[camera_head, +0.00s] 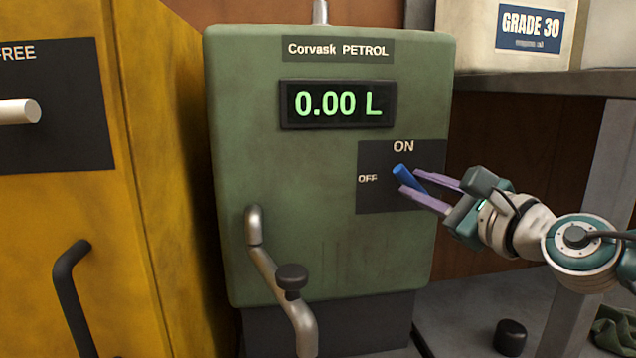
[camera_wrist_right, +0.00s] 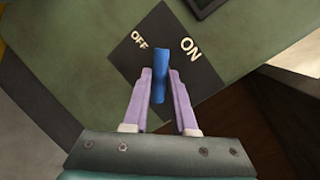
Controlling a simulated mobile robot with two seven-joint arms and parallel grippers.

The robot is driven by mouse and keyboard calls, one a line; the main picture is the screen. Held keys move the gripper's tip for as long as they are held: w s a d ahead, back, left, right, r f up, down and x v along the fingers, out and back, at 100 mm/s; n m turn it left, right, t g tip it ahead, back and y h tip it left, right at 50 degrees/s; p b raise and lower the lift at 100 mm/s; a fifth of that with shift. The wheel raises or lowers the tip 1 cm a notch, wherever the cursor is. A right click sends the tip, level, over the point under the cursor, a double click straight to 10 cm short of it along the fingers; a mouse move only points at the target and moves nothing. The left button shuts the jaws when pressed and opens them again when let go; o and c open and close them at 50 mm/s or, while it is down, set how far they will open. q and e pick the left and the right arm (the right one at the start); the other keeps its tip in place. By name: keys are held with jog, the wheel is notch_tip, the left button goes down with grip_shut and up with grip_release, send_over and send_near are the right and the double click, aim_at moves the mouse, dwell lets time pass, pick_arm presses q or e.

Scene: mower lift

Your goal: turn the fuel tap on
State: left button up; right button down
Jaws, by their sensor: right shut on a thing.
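The fuel tap is a blue lever (camera_head: 403,173) on a dark plate (camera_head: 375,202) on the front of the green petrol pump (camera_head: 320,200). The plate reads OFF at the left and ON at the top. In the right wrist view the upper end of the blue lever (camera_wrist_right: 161,52) shows between the two labels. My right gripper (camera_head: 408,181) is shut on the lever, with one purple finger on each side of it. The gripper also shows in the right wrist view (camera_wrist_right: 160,76). My left gripper is out of view.
The pump's display (camera_head: 338,104) reads 0.00 L. A bent metal crank (camera_head: 268,268) with a black knob (camera_head: 292,278) sticks out lower left of the tap. A yellow cabinet (camera_head: 165,200) stands at the left. A shelf (camera_head: 540,82) with containers is at the right.

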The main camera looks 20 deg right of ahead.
dwell(0.4)
jog(key=shift+f+m+t+h+b, duration=0.1)
jog(key=shift+m+t+h+b, duration=0.2)
jog(key=shift+m+b, duration=1.25)
jog(key=shift+f+m+t+h+b, duration=0.15)
jog(key=shift+m+t+b, duration=0.3)
jog(key=shift+m+b, duration=1.1)
jog(key=shift+f+m+t+h+b, duration=0.1)
jog(key=shift+m+t+h+b, duration=0.2)
jog(key=shift+m+b, duration=1.2)
jog(key=shift+r+m, duration=0.1)
jog(key=shift+m, duration=0.2)
jog(key=c, duration=0.7)
grip_release()
jog(key=shift+c, duration=0.2)
